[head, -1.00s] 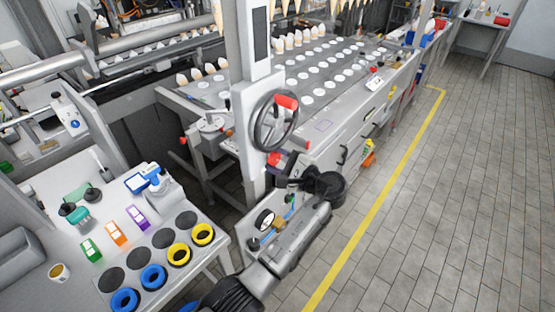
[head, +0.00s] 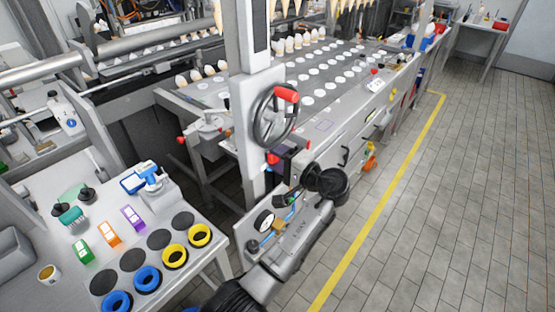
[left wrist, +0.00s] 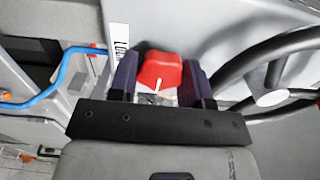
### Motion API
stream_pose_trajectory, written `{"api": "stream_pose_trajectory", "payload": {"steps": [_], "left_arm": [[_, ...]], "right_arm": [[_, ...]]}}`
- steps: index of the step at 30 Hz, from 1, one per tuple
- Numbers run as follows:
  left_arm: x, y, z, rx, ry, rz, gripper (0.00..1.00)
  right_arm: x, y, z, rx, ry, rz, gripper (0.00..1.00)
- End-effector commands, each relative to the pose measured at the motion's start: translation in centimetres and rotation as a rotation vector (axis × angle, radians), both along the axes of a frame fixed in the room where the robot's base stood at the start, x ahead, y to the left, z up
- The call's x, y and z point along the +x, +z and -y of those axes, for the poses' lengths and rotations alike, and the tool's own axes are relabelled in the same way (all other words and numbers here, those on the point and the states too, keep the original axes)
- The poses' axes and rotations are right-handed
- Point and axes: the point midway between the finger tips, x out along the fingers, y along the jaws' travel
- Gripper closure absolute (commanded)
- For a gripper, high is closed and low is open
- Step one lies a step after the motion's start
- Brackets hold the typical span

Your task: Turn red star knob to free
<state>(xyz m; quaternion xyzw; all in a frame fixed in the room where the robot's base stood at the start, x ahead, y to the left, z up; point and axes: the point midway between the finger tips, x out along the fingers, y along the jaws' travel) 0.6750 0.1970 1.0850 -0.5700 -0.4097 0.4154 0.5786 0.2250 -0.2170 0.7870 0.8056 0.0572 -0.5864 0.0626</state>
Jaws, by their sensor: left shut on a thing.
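The red star knob (left wrist: 160,72) sits between the two dark fingers of my left gripper (left wrist: 160,82) in the left wrist view. The fingers are shut on its sides. A white line on the knob points toward the gripper's body. In the head view my left gripper (head: 287,152) is at the grey column, below the handwheel; only a bit of the red knob (head: 272,158) shows beside it. A white label (left wrist: 119,46) is left of the knob, partly cut off by the gripper. My right gripper is in neither view.
The black handwheel (head: 258,128) with a red handle (head: 286,94) is just above the gripper; its spokes are close on the right in the wrist view. A gauge (head: 264,221) and blue tube are below. A side table (head: 213,218) with colored rings stands left.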

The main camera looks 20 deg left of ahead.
Motion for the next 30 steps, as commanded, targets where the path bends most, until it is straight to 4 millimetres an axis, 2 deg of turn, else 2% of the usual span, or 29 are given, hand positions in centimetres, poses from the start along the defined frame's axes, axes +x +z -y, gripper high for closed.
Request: {"api": "stream_pose_trajectory", "payload": {"steps": [17,18,25,30], "left_arm": [[0.00,0.00,0.03,-0.011,-0.001,0.029,0.79],[0.00,0.00,0.03,-0.011,-0.001,0.029,0.55],[-0.01,0.00,0.02,-0.011,-0.001,0.028,0.33],[-0.01,0.00,0.02,-0.011,0.000,0.028,0.31]], "right_arm": [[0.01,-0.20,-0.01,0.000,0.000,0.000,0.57],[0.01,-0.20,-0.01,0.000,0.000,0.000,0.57],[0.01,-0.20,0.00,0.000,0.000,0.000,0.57],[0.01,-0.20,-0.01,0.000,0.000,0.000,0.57]]}}
